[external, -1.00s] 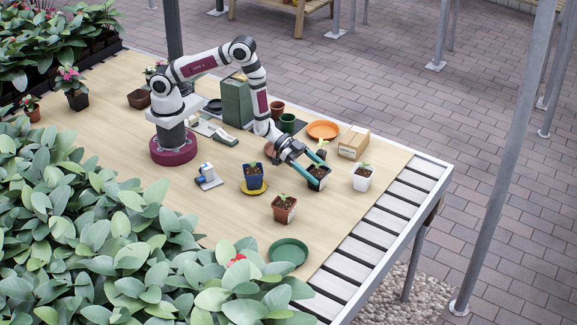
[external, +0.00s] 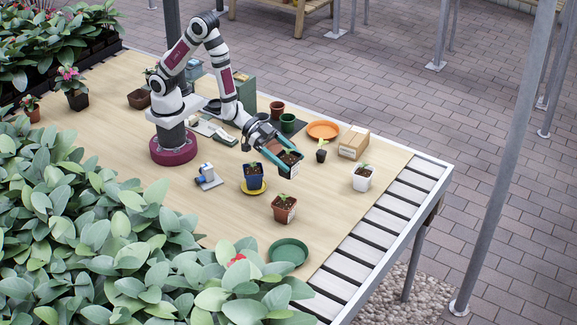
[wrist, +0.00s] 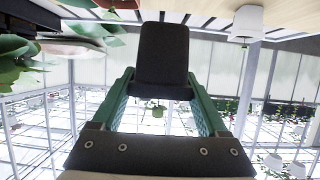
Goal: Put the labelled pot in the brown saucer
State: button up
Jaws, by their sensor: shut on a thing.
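My gripper (external: 283,160) is shut on a dark square pot (external: 293,171) with a white label on its side and a seedling in it. The pot is held above the table, behind the brown-red pot. In the wrist view the dark pot (wrist: 161,55) sits between my two green fingers. No saucer is plainly brown: an orange-brown saucer (external: 323,130) lies empty at the back right, apart from the held pot. A brown-red pot (external: 282,206) with a white label stands on the table in front.
A blue pot (external: 253,172) stands on a yellow saucer (external: 254,189). An empty green saucer (external: 289,251) lies at the front. A white pot (external: 362,178), a small black pot (external: 321,155) and a cardboard box (external: 353,143) stand to the right. Leafy plants fill the front left.

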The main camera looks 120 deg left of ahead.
jog(key=shift+a+r+n+y, duration=0.2)
jog(key=shift+r+n+y, duration=0.05)
jog(key=shift+n+y, duration=0.3)
jog(key=s+a+n+g+y, duration=0.4)
jog(key=s+n+y, duration=0.2)
jog(key=s, duration=0.2)
jog(key=s+a+n+g+y, duration=0.35)
jog(key=s+n+y, duration=0.25)
jog(key=s, duration=0.2)
jog(key=shift+n+g+h, duration=0.25)
jog(key=shift+n+g, duration=0.1)
jog(key=shift+g, duration=0.1)
jog(key=shift+s+a+f, duration=0.15)
jog(key=shift+a+f, duration=2.55)
jog(key=shift+a, duration=0.05)
jog(key=shift+s+a+f, duration=0.15)
jog(key=shift+a+f, duration=2.5)
jog(key=shift+a, duration=0.1)
jog(key=shift+f, duration=0.15)
jog(key=o, duration=1.3)
jog(key=shift+r, duration=0.25)
jog(key=v, duration=1.2)
